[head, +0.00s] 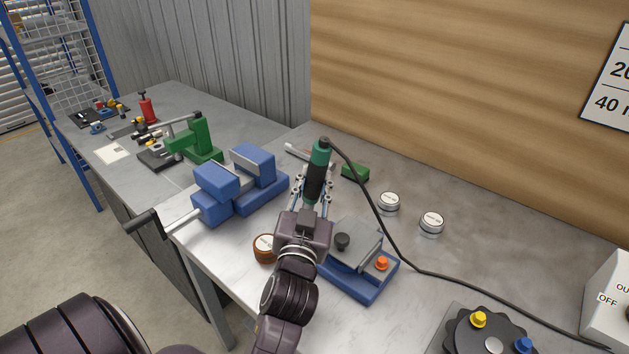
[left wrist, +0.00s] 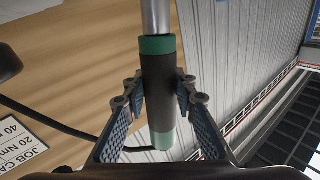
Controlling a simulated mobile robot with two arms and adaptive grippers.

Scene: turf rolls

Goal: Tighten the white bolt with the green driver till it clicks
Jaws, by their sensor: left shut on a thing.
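My left gripper (head: 314,188) is shut on the green driver (head: 318,160), a dark cylinder with green bands, held up over the bench. In the left wrist view, the fingers press both sides of the driver's black grip (left wrist: 157,92), and a metal shaft extends from it toward the top of the picture. The black cable (head: 385,230) runs from the driver down to the right. A dark knobbed disc (head: 462,328) at the bottom right carries a yellow bolt (head: 478,319) and a blue bolt (head: 523,344). A pale round piece (head: 494,345) shows there; I cannot tell whether it is the white bolt.
A blue fixture (head: 350,283) with an orange bolt (head: 381,263) stands right of my left arm. A blue vise (head: 240,190) and green press (head: 200,138) stand to the left. Two round tins (head: 389,203) (head: 432,222) and a control box (head: 608,300) are at right.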

